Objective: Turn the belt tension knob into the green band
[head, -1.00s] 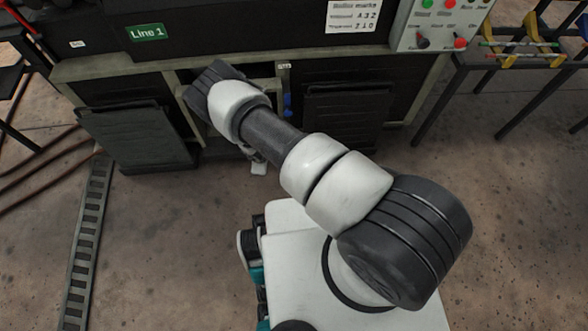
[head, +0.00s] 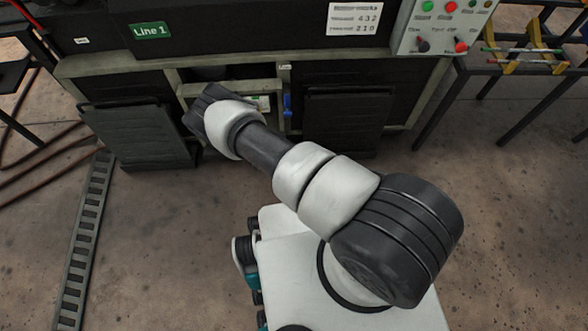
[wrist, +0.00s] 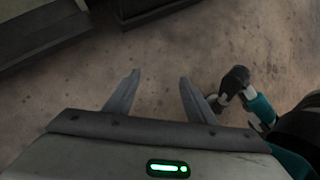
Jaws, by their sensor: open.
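My gripper (wrist: 158,88) is open and empty in the wrist view, with its two fingers apart over bare floor. In the head view it is hidden behind my arm. No belt tension knob can be made out for certain in either view. A small white and green patch (head: 262,103) shows inside the open bay of the machine, just right of my wrist; it is too small to tell whether it is a gauge with the green band. A blue handle (head: 288,104) hangs at the bay's right side.
The dark machine cabinet (head: 350,115) has panels on both sides of the bay. A control box (head: 445,28) with red and green buttons sits at upper right, near a rack (head: 512,50). A floor grating (head: 85,240) lies at left. The floor in front is mostly clear.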

